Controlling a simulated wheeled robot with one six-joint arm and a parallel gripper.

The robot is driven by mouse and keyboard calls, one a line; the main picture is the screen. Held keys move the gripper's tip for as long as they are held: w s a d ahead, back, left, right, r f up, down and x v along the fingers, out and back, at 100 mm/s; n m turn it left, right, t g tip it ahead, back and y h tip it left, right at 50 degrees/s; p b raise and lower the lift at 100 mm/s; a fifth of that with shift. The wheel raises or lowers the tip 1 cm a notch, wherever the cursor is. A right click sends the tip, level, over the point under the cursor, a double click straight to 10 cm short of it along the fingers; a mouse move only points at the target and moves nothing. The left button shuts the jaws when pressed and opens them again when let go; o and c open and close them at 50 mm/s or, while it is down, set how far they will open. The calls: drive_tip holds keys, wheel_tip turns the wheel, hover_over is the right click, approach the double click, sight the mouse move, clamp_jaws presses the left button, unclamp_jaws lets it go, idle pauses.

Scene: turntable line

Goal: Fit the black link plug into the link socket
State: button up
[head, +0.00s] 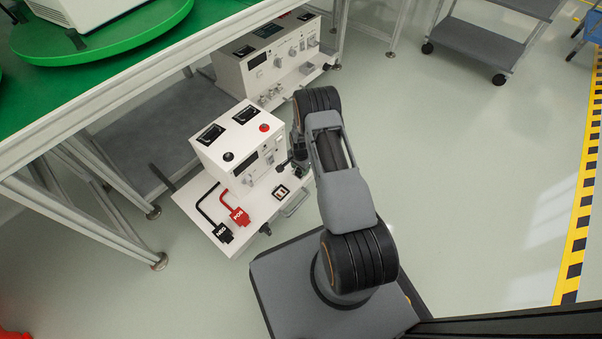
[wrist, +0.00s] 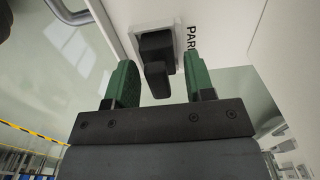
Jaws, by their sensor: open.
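The black link plug (wrist: 157,52) sits in a pale square holder (wrist: 177,42) on a white face, beside black lettering that begins "PAR". My gripper (wrist: 160,72) is open, with one green finger on each side of the plug's protruding grip. The plug is between the fingers, with gaps visible; it is not clamped. In the head view my gripper (head: 300,170) is at the right side of the white instrument (head: 235,150), partly hidden by my arm. A small framed square (head: 281,192) on the instrument's base looks like a socket, but its label cannot be read.
A black NEG plug (head: 223,234) and a red POS plug (head: 240,217) with cables lie on the white base. Another white instrument (head: 270,62) stands behind. A metal handle (head: 297,203) juts from the base.

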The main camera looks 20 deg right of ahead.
drive_tip(key=shift+r, duration=0.15)
clamp_jaws()
idle(0.4)
